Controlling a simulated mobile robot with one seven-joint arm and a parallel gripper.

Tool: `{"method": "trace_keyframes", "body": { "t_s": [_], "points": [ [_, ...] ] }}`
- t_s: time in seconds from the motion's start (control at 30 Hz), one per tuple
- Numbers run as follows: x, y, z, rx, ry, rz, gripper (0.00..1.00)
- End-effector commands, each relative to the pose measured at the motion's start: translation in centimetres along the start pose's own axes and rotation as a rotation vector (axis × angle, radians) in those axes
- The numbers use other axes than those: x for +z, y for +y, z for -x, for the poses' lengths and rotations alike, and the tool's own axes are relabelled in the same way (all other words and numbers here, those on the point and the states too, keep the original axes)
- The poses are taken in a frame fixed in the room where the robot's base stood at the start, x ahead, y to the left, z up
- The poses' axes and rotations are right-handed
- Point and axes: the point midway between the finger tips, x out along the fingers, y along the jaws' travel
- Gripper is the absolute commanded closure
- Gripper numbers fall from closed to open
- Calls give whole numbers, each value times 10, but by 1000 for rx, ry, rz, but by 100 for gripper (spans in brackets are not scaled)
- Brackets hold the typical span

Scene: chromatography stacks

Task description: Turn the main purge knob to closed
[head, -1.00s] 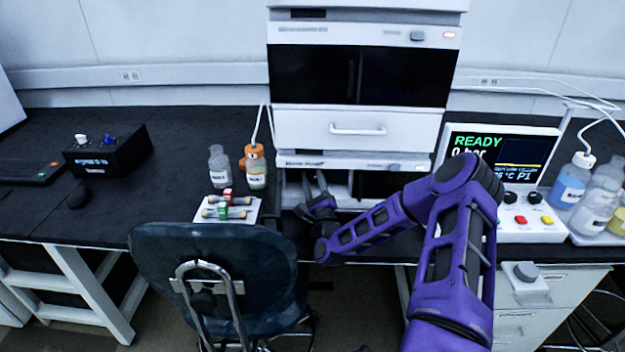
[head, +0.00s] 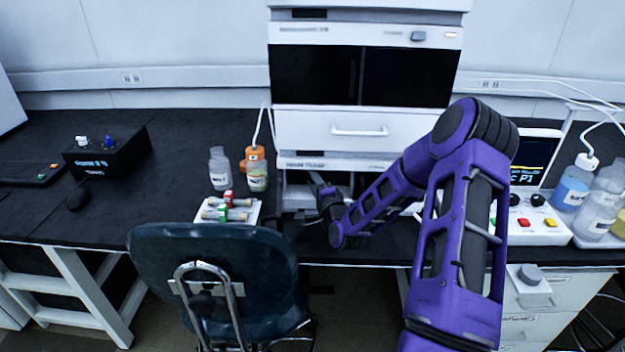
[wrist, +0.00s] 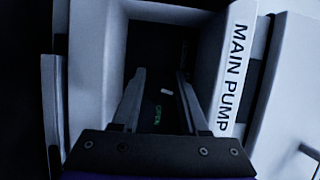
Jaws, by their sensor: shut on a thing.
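My gripper (head: 318,184) reaches into the open recess at the bottom of the white instrument stack. In the wrist view my gripper (wrist: 158,78) has its two fingers on either side of the dark main purge knob (wrist: 166,96), shut on it. The knob is hard to make out against the dark recess; a short white mark shows there. Green lettering that reads OPEN (wrist: 158,116) shows just below the mark, between the fingers. A white panel labelled MAIN PUMP (wrist: 232,80) stands right of the fingers. The head view hides the knob.
White recess walls (wrist: 88,70) stand close beside the fingers. Left of the stack are bottles (head: 219,168) and a white tray (head: 250,222) with small cartridges. A controller with coloured buttons (head: 540,228) stands right, partly behind my arm. A chair (head: 215,270) is in front.

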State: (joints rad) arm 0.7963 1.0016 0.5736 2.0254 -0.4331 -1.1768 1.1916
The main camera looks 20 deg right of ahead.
Motion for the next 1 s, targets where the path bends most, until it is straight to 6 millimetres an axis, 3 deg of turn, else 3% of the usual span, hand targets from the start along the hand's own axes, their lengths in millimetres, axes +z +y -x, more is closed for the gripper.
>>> {"method": "trace_keyframes", "body": {
  "t_s": [0.4,1.0],
  "points": [
    [-1,2,0,82,2,193,100],
    [-2,2,1,97,2,227,100]
  ]
}}
